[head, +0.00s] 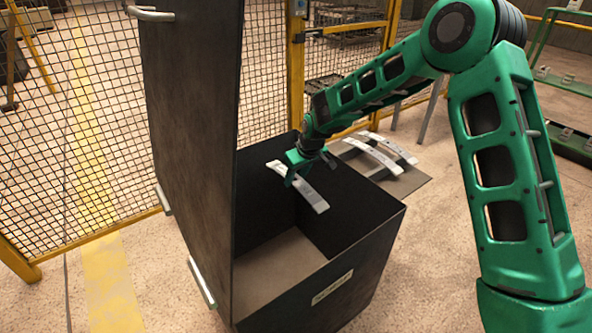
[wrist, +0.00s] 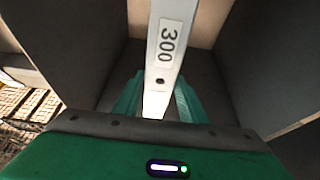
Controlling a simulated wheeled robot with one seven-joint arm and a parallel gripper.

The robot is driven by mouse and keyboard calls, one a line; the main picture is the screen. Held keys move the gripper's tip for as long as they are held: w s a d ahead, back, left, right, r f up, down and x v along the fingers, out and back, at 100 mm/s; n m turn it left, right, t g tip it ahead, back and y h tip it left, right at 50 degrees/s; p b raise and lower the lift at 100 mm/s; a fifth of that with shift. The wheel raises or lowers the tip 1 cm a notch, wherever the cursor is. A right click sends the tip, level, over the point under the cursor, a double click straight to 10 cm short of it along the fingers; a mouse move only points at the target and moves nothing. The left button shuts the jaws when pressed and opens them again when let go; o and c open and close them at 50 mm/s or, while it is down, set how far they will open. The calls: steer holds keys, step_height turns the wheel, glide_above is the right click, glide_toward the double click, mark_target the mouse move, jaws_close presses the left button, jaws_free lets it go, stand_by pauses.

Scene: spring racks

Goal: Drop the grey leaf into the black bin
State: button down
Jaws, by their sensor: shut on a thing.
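The grey leaf (head: 308,194) is a long, slightly curved strip held over the open black bin (head: 377,242) in the head view. My gripper (head: 297,174) is shut on it near its middle. In the wrist view the leaf (wrist: 163,50) runs away between my green fingers (wrist: 157,100) and carries a "300" label. The bin walls show on both sides of it there. The bin is open at the top, with a tall dark panel standing along its left side. Its pale floor shows in the head view and looks empty where visible.
Several more grey leaves (head: 372,155) lie on a flat grey sheet (head: 407,184) behind the bin. A yellow-framed mesh fence (head: 90,120) runs behind and to the left. A green rack (head: 569,140) stands at the far right.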

steer(key=shift+f, duration=2.95)
steer(key=c, duration=1.2)
jaws_free()
steer(key=shift+o, duration=0.8)
steer(key=shift+f, duration=0.1)
steer(key=v, duration=1.1)
steer(key=shift+w, duration=0.1)
steer(key=shift+f, duration=0.1)
